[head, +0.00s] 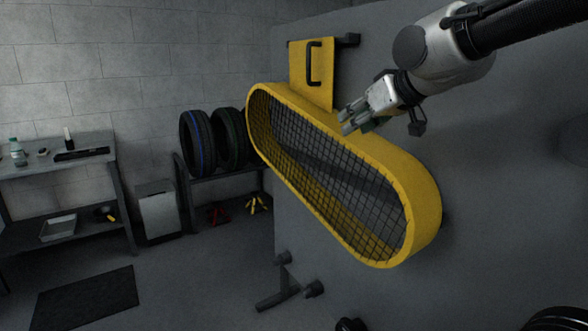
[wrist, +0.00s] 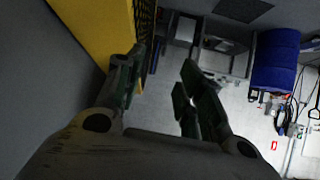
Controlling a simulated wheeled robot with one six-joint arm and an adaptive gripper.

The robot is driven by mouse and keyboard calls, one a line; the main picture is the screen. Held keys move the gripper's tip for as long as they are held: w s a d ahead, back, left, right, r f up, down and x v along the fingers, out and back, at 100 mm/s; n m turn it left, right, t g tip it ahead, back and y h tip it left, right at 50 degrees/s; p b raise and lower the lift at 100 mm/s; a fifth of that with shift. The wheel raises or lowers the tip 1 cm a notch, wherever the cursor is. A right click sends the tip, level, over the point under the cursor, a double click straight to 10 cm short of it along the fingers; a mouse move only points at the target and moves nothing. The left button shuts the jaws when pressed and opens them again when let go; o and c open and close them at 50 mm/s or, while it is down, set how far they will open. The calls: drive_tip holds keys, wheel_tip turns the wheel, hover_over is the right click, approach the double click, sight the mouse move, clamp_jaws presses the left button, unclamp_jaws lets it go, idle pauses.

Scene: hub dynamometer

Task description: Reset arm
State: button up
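My gripper (head: 352,119) is at the upper right in the head view, at the end of my arm. It appears close to the upper edge of the yellow mesh guard (head: 405,178); I cannot tell whether they touch. In the wrist view my gripper (wrist: 160,88) has its two fingers apart with nothing between them. The yellow guard (wrist: 98,28) fills the upper left there, beside the left finger. A yellow panel with a black handle (head: 312,68) stands above the guard in the head view.
A grey wall panel (head: 490,190) stands behind the guard. Tyres (head: 197,145) sit on a rack at the left. A workbench (head: 40,168) with a bottle (head: 17,153) is at the far left. A dark mat (head: 85,297) lies on the floor. A blue drum (wrist: 275,62) shows in the wrist view.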

drive_tip(key=s+d+f+m+g+h, duration=0.2)
drive_tip(key=s+d+f, duration=0.4)
drive_tip(key=s+d, duration=0.5)
drive_tip(key=s+d+f+m+g+h, duration=0.3)
drive_tip(key=s+d+f, duration=0.3)
drive_tip(key=s+d, duration=0.5)
drive_tip(key=shift+s+d+f+g+h, duration=0.2)
drive_tip(key=shift+d+f+g+h, duration=0.1)
drive_tip(key=shift+f+g, duration=0.1)
